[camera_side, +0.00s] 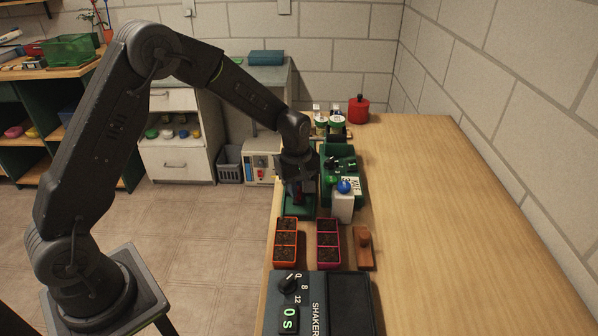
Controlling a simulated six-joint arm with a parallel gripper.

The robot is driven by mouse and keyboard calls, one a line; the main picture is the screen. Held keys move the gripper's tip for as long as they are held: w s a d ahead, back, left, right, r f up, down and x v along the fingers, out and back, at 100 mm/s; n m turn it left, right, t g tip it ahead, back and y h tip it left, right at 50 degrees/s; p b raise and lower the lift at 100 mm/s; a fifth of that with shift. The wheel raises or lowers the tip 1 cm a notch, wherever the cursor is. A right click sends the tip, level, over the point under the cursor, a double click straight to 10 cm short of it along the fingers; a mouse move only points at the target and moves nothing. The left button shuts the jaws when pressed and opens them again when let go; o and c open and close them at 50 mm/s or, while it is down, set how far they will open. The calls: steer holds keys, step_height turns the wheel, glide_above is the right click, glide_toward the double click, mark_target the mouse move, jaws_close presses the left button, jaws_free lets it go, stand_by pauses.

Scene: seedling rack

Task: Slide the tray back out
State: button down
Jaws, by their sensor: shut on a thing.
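My gripper (297,190) points down at the left edge of the wooden bench, right over a small green tray (298,211). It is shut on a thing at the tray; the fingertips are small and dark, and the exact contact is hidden. Small red and blue spots show between the fingers. An orange seedling tray (285,262) and a pink seedling tray (328,262), both with dark soil cells, stand side by side in front of the green tray, apart from my gripper.
Close to the right of my gripper stand a green crate (353,168) and a white bottle with a blue ball top (343,205). A wooden block (363,247) and a shaker (318,305) are nearer. A red pot (358,110) is at the back. The bench's right side (450,220) is clear.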

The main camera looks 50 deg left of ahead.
steer(key=shift+s+d, duration=1.35)
steer(key=shift+s, duration=0.05)
steer(key=c, duration=1.3)
jaws_free()
steer(key=shift+o, duration=0.3)
steer(key=shift+r, duration=0.2)
step_height(320, 180, up, 14)
steer(key=shift+s+f, duration=0.25)
